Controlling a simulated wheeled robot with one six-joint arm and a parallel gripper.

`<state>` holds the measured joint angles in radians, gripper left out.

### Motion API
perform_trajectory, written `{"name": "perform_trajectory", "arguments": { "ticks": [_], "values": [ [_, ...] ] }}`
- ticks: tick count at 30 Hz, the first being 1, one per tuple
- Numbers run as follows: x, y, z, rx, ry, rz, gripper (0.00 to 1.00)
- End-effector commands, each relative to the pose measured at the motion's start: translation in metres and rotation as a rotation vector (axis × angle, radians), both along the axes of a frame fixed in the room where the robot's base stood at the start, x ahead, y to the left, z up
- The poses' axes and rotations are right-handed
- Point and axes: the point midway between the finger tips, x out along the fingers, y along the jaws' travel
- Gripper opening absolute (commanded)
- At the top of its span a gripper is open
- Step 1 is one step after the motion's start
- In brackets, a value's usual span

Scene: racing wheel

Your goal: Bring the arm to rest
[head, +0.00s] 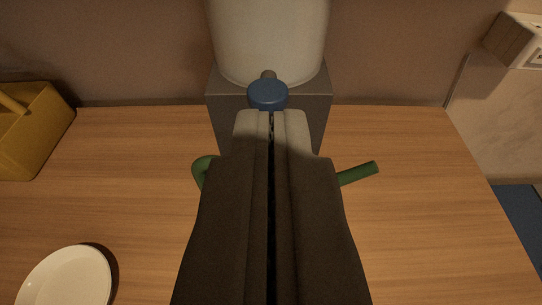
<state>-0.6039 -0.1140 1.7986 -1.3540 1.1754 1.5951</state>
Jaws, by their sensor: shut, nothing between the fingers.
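My gripper (271,118) reaches forward over the wooden table from the bottom middle of the head view. Its two fingers are pressed together with nothing between them. The fingertips appear just in front of a blue knob (268,94) at the foot of a white cylinder (268,40). I cannot tell whether they touch the knob. A green bent thing lies behind my gripper in the picture; its curved end (200,171) shows at the left and its straight end (358,174) at the right. Its middle is hidden.
The cylinder stands on a grey block (318,103) at the table's back. A yellow container (38,135) is at the far left, and a white plate (68,281) at the lower left. The wooden table (430,235) is clear at the right. A white box (515,40) is at the upper right.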

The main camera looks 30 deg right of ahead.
Motion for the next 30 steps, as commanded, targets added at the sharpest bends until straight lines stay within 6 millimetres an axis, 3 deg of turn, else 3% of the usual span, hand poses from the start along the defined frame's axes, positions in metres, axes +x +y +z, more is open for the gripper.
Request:
{"name": "perform_trajectory", "arguments": {
  "ticks": [7, 11, 21, 30],
  "values": [
    [-0.002, -0.004, -0.001, 0.002, 0.008, 0.004, 0.0],
    [-0.012, -0.023, -0.006, 0.012, 0.061, 0.033, 0.0],
    [-0.076, -0.095, -0.038, 0.066, 0.247, 0.24, 0.0],
    [-0.142, -0.131, -0.053, 0.098, 0.242, 0.443, 0.0]
  ]
}}
